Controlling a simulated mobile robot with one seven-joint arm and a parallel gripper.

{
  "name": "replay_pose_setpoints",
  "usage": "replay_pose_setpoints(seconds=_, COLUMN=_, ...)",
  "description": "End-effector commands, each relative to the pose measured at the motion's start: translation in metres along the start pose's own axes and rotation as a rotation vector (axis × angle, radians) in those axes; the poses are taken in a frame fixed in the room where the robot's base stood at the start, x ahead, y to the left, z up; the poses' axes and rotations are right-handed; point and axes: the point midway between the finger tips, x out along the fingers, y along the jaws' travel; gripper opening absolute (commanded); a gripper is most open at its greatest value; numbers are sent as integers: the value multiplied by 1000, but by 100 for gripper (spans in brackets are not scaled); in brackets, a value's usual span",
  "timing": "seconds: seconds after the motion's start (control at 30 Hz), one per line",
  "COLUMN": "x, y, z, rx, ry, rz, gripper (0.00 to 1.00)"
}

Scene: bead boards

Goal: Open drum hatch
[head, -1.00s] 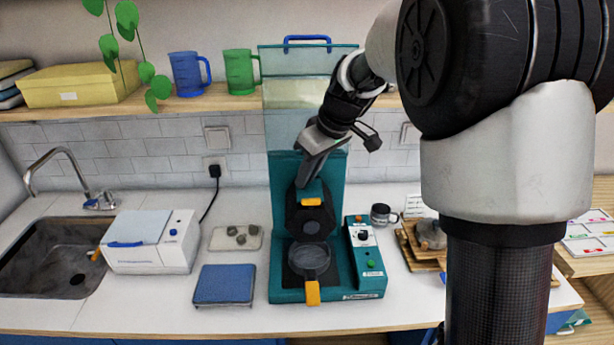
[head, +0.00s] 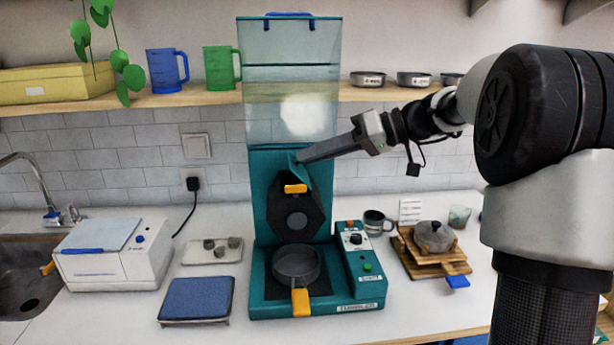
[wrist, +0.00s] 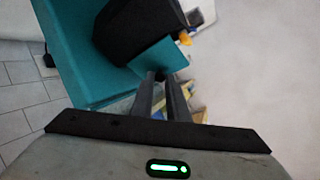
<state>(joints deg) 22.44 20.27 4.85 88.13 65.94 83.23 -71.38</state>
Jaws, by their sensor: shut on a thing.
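The teal machine (head: 262,215) stands upright on the counter with a black, many-sided drum (head: 275,207) on its front. A thin teal flap (head: 297,172), which looks like the drum hatch, stands out from the drum's top above an orange tab (head: 295,189). My gripper (head: 301,158) reaches in from the right and is shut on this flap's outer edge. In the wrist view, my fingers (wrist: 161,80) meet at the teal flap (wrist: 158,57), beside the black drum (wrist: 135,28). The flap's hinge and the drum's inside are not clearly visible.
Below the drum is a round dish (head: 297,262) with an orange handle (head: 300,302). A clear hopper (head: 290,90) rises above the machine. A control panel (head: 362,262) and a mug (head: 375,221) are to the right. A blue-topped scale (head: 197,298) sits left.

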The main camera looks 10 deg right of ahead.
Motion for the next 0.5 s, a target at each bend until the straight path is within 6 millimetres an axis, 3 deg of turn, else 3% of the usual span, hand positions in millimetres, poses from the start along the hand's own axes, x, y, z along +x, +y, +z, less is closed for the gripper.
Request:
replay_pose_setpoints(seconds=0.03, x=-1, y=8, z=7, rx=14, ry=37, rz=-26, gripper=0)
replay_pose_setpoints(seconds=0.5, x=-16, y=25, z=20, rx=137, ry=353, rz=-320, gripper=0)
